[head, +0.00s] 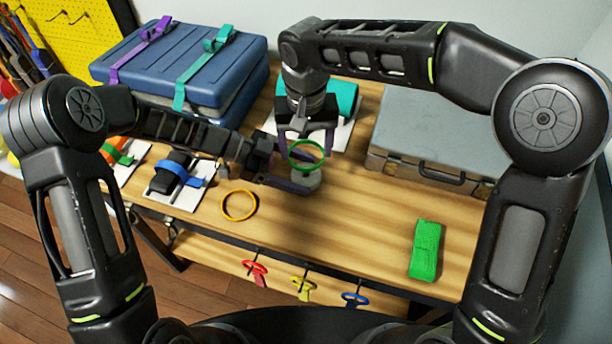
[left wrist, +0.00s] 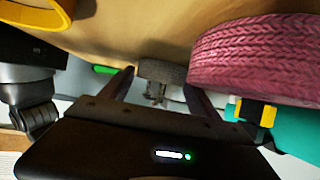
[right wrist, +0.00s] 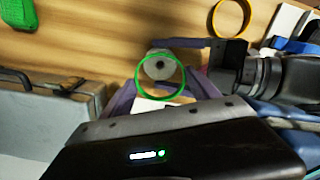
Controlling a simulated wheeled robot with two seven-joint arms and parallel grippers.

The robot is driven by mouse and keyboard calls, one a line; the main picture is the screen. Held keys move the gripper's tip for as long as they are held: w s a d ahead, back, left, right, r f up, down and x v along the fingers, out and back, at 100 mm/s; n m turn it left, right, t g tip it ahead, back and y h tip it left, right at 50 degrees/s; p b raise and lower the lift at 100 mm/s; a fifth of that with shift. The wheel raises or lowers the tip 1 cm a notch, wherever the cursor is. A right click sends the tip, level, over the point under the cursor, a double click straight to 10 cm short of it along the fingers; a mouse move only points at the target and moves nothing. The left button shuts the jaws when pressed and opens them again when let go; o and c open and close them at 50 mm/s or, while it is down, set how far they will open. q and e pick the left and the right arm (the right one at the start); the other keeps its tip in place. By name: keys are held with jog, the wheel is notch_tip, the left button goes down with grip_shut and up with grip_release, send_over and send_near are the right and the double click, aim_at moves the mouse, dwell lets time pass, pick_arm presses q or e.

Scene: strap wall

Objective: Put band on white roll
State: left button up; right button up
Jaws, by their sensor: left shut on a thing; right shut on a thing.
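The white roll (head: 306,180) stands over the table near its middle, between the fingers of my left gripper (head: 300,176), which is shut on it. Its grey textured side shows in the left wrist view (left wrist: 162,72). The green band (head: 306,171) is a thin ring stretched between the fingers of my right gripper (head: 305,150), just above the roll. In the right wrist view the roll's end (right wrist: 158,62) with its dark hole shows partly through the band (right wrist: 160,103), off its centre. The band appears above the roll, not around it.
An orange ring (head: 239,205) lies on the table at left. A grey case (head: 440,120) and stacked blue cases (head: 180,65) stand behind. A teal roll (head: 343,97) is behind my right gripper. A pink roll (left wrist: 255,60) shows in the left wrist view.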

pick_arm(q)
grip_shut()
pick_arm(e)
send_over(308, 175)
jog(key=shift+a+f, duration=0.2)
jog(key=shift+f, duration=2.35)
jog(key=shift+f, duration=0.15)
pick_arm(q)
jog(key=shift+s+d, duration=0.1)
pick_arm(e)
jog(key=shift+f, duration=0.2)
jog(key=shift+d+f, duration=0.15)
jog(key=shift+f, duration=0.4)
jog(key=c, duration=0.3)
pick_arm(q)
jog(key=shift+r, duration=0.1)
pick_arm(e)
jog(key=shift+f, duration=0.2)
